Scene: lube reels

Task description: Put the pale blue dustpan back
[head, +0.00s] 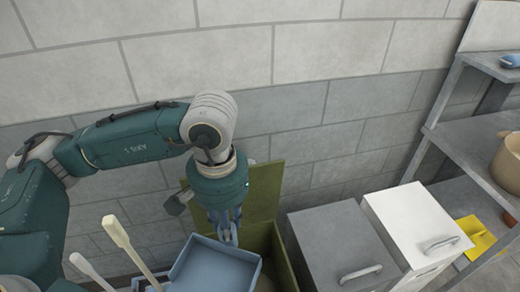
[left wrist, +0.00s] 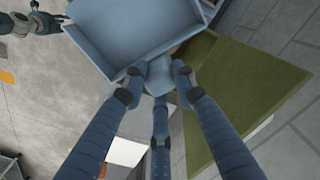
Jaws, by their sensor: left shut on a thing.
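The pale blue dustpan (head: 214,268) is held by my left gripper (head: 228,232), low at the bottom centre of the head view. In the left wrist view the dustpan's tray (left wrist: 130,38) fills the top, and the fingers of my left gripper (left wrist: 160,78) are closed around its handle. The dustpan is over or beside an olive-green box with a raised lid (head: 265,190); I cannot tell how far inside it is. Part of my right arm with its gripper (left wrist: 18,26) shows small at the top left of the left wrist view, its fingers too small to read.
A grey cabinet (head: 335,235) and a white cabinet (head: 410,220) stand right of the green box. Shelves (head: 465,145) at the far right hold a tan pot (head: 508,165) and a yellow item (head: 475,238). Two pale handles (head: 125,240) rise at the lower left. A block wall is behind.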

